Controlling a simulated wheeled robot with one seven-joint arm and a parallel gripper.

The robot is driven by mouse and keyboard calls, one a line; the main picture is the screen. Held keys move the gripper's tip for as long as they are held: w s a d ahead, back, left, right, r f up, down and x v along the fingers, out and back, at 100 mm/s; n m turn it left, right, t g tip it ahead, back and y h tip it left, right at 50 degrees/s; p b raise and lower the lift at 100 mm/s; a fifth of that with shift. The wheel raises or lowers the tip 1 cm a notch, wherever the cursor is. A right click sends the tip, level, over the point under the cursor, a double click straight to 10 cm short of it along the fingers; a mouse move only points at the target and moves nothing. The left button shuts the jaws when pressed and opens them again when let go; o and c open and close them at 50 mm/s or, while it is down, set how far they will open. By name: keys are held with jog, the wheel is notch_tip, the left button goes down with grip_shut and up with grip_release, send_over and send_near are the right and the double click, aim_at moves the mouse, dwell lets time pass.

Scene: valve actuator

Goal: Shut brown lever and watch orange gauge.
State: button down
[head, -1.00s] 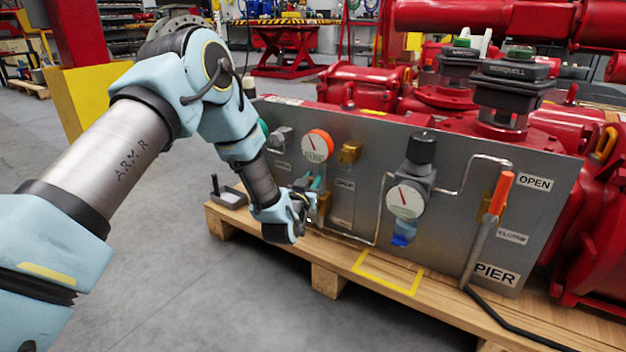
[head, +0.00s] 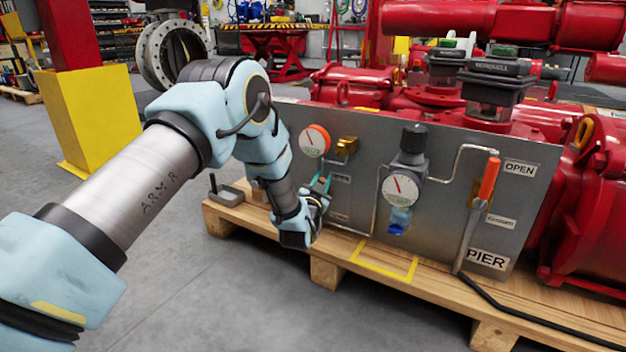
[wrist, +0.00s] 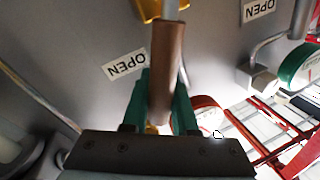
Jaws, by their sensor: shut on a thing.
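The brown lever (wrist: 167,65) runs between the green fingers of my gripper (wrist: 160,85) in the wrist view, its metal shaft reaching up to a brass valve body (wrist: 150,8). My gripper is shut on the lever. In the head view my gripper (head: 322,184) is at the grey panel, just below the brass valve (head: 346,146), and the lever cannot be made out there. The orange gauge (head: 314,141) is left of that valve, its white dial facing out with a dark needle; its reading is too small to tell. An orange-red rim (wrist: 207,112) shows beside the fingers in the wrist view.
The grey panel (head: 440,225) stands on a wooden pallet (head: 330,250). Right of my gripper are a grey regulator with a white gauge (head: 400,189) and an orange-handled lever (head: 489,178). The floor in front is clear.

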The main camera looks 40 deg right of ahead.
jog(key=s+d+f+m+g+h+b, duration=0.1)
jog(key=s+f+m, duration=0.5)
jog(key=m, duration=0.9)
jog(key=shift+d+f+m+g+h+b, duration=0.3)
jog(key=shift+f+m+g+h+b, duration=0.15)
jog(key=shift+f+g+h, duration=0.75)
jog(key=c, duration=0.7)
grip_release()
jog(key=shift+g, duration=0.3)
jog(key=p+v, duration=0.4)
jog(key=v, duration=0.7)
jog(key=shift+s+p, duration=0.1)
jog(key=shift+p, duration=0.2)
